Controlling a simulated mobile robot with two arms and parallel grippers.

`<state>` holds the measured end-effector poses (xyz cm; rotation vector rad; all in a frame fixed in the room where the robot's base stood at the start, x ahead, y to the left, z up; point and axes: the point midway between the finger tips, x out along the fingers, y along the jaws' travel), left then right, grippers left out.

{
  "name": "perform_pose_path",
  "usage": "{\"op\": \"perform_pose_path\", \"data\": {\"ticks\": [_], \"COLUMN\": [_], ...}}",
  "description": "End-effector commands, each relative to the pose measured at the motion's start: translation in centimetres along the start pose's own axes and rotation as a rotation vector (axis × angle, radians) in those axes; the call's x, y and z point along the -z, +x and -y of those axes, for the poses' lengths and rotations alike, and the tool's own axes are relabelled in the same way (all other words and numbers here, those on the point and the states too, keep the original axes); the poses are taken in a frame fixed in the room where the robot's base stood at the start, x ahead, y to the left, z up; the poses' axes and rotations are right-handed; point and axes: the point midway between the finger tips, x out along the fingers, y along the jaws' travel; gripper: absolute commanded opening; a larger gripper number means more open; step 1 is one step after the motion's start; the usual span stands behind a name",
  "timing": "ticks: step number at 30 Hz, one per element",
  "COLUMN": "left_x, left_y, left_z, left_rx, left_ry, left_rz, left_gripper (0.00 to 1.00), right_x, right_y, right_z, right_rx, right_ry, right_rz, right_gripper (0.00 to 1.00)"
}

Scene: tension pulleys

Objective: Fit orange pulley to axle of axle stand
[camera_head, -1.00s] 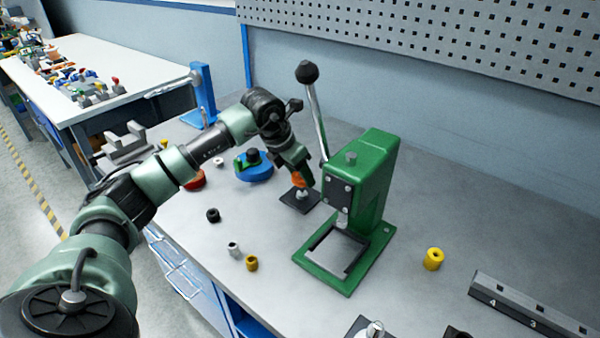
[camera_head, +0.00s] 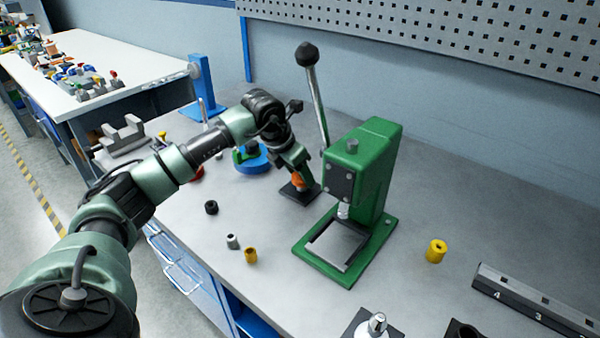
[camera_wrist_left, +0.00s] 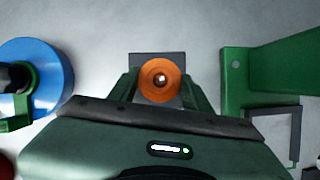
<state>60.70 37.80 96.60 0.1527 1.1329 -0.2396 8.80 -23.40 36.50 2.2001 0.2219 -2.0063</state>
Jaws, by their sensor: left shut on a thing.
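My left gripper (camera_head: 297,178) points down and is shut on the orange pulley (camera_head: 298,182), behind the left side of the green press. In the left wrist view the orange pulley (camera_wrist_left: 159,81) sits between the two fingers, with a small bright round axle end in its central hole. The dark square base of the axle stand (camera_head: 302,195) lies on the bench directly below. It also shows behind the pulley in the left wrist view (camera_wrist_left: 145,58). The pulley is around or right over the axle; how far down it sits is hidden. My right gripper is not in view.
The green press (camera_head: 365,175) with its upright lever stands close to the right of the gripper. A blue disc (camera_head: 252,164) with a green part lies to the left. A yellow pulley (camera_head: 436,251), small collars and a numbered grey block (camera_head: 535,305) are spread about.

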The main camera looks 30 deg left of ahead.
Motion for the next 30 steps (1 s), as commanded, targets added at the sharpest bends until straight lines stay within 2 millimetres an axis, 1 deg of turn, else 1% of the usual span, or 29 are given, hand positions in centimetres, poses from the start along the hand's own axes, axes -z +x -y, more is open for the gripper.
{"op": "perform_pose_path", "data": {"ticks": [8, 18, 30], "left_x": [0.0, 0.5, 0.7], "left_y": [0.1, 1.1, 1.3], "left_z": [0.0, 0.0, 0.0], "left_rx": [0.0, 0.0, 0.001], "left_ry": [0.0, 0.0, 0.0], "left_rz": [0.0, 0.0, -0.005], "left_gripper": [0.06, 0.06, 0.06], "right_x": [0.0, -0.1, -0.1], "right_y": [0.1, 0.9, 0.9], "right_z": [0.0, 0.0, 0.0], "right_rx": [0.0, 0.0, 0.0], "right_ry": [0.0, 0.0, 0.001], "right_rz": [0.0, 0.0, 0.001], "right_gripper": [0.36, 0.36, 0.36]}}
